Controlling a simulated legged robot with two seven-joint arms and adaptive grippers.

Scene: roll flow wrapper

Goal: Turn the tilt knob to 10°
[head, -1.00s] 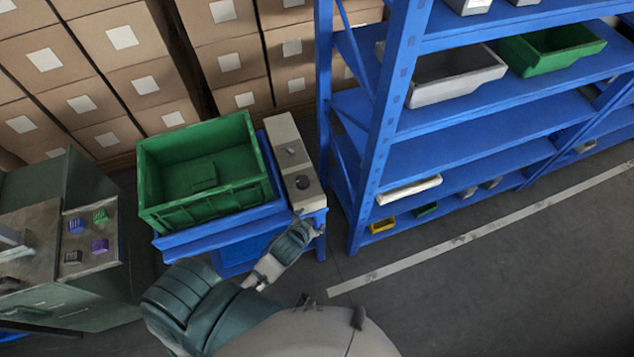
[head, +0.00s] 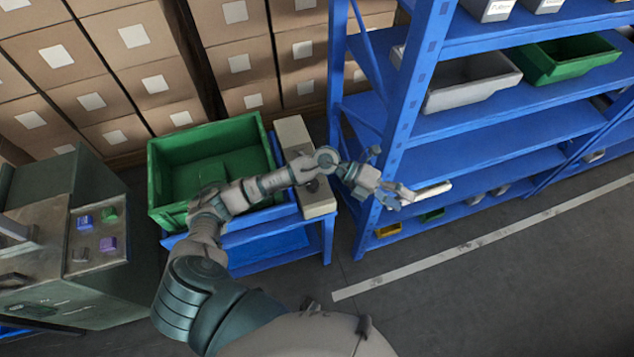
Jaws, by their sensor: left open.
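A beige control box (head: 293,134) stands on the blue stand beside the green crate. My left arm crosses over it and hides most of its top face, including its small lever. A dark round knob (head: 313,186) shows only in part below my forearm; its pointer and any scale cannot be read. My left gripper (head: 399,197) is open and empty. It is to the right of the box, past the knob and in front of the blue shelf's lower levels in the picture. My right gripper is not in view.
A green crate (head: 163,205) sits on the blue stand (head: 327,232). A blue shelf rack (head: 405,130) with bins rises close on the right. A grey machine (head: 120,270) with coloured buttons stands at the left. Boxes are stacked behind. Floor at lower right is clear.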

